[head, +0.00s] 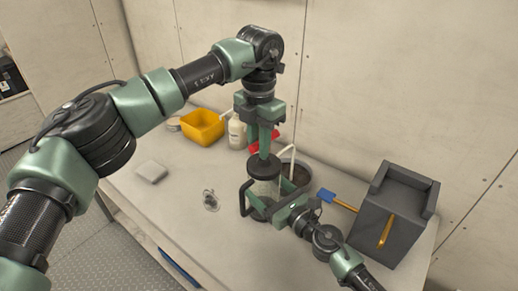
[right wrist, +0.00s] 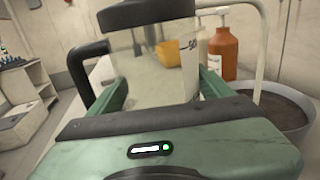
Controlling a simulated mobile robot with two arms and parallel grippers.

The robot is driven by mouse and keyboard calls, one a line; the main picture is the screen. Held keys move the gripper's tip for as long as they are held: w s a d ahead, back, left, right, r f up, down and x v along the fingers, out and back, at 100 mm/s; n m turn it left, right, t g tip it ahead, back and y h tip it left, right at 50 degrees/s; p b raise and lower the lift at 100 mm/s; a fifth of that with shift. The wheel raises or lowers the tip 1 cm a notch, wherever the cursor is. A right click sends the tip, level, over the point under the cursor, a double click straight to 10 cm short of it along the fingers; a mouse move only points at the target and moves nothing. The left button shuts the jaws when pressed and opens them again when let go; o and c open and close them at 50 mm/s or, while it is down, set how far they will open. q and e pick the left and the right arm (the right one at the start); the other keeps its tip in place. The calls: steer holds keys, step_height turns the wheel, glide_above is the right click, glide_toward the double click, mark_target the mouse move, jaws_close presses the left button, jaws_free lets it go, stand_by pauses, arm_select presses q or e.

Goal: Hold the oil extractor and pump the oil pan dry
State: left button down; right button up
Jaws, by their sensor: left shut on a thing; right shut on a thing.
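The oil extractor (head: 264,190) stands upright on the bench, with a clear body, a black top and a black side handle. Its clear body (right wrist: 155,65) fills the middle of the right wrist view, with a "50" mark. My left gripper (head: 264,150) points down over the top, shut on the pump handle, which the fingers mostly hide. My right gripper (head: 283,213) is shut on the extractor's body from the front right. The oil pan (head: 309,166), round and grey with dark contents, stands just behind; it also shows in the right wrist view (right wrist: 297,127). A pale hose (head: 292,160) reaches into it.
A yellow container (head: 202,127) and a white bottle (head: 236,132) stand by the back wall. An orange bottle (right wrist: 223,53) stands beside the pan. A dark grey box (head: 390,215) stands at right.

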arm_select(q)
steer(key=shift+r, duration=2.55)
steer(key=shift+f, duration=0.25)
steer(key=shift+f, duration=2.95)
steer(key=shift+r, duration=0.15)
steer(key=shift+r, duration=3.15)
steer(key=shift+f, duration=0.2)
